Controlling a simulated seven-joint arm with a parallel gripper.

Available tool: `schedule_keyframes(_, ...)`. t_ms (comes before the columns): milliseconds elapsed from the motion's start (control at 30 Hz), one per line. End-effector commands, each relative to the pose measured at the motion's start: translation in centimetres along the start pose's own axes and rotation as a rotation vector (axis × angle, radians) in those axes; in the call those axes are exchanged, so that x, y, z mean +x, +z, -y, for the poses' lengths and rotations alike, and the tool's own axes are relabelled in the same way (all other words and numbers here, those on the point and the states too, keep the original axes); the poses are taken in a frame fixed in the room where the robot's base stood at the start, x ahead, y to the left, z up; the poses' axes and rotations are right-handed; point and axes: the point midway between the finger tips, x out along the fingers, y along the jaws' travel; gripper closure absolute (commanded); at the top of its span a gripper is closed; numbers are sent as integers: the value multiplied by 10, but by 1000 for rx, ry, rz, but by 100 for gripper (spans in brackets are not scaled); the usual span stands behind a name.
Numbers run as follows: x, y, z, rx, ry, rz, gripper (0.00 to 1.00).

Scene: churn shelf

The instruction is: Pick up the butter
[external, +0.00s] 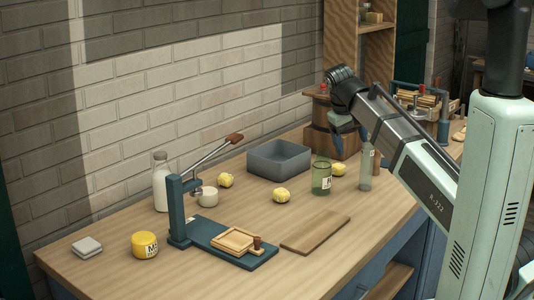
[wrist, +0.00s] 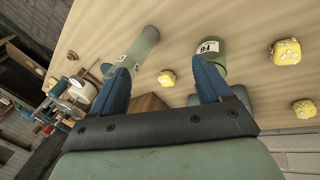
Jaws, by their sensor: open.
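Three yellow butter lumps lie on the wooden counter: one left of the grey bin (external: 226,180), one in front of it (external: 281,195) and one behind the green jar (external: 339,170). In the wrist view, one lump (wrist: 167,77) shows between my fingers, beyond them, and two more (wrist: 286,51) (wrist: 304,108) lie to the right. My gripper (external: 348,127) is raised above the back right of the counter, its blue fingers (wrist: 158,66) apart and empty. The fingers are clear of every lump.
A green jar (external: 321,179) and a tall bottle (external: 366,168) stand close to the rear lump. A grey bin (external: 278,160), a blue lever press (external: 180,210), a milk bottle (external: 161,181) and a yellow jar (external: 145,245) also stand here. A flat board (external: 315,235) lies in front.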

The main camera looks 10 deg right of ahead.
Motion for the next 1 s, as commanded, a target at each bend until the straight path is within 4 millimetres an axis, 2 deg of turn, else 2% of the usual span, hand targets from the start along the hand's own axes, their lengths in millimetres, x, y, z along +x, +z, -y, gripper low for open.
schedule_keyframes(33,-7,-16,29,-44,-41,11,22)
schedule_keyframes(200,-23,-51,116,-199,-205,48,22)
schedule_keyframes(333,-30,-64,162,-283,-299,65,22)
schedule_keyframes(400,-32,-67,174,-308,-327,70,22)
schedule_keyframes(533,-25,-66,184,-324,-346,74,22)
schedule_keyframes(1000,40,-57,205,-322,-344,73,22)
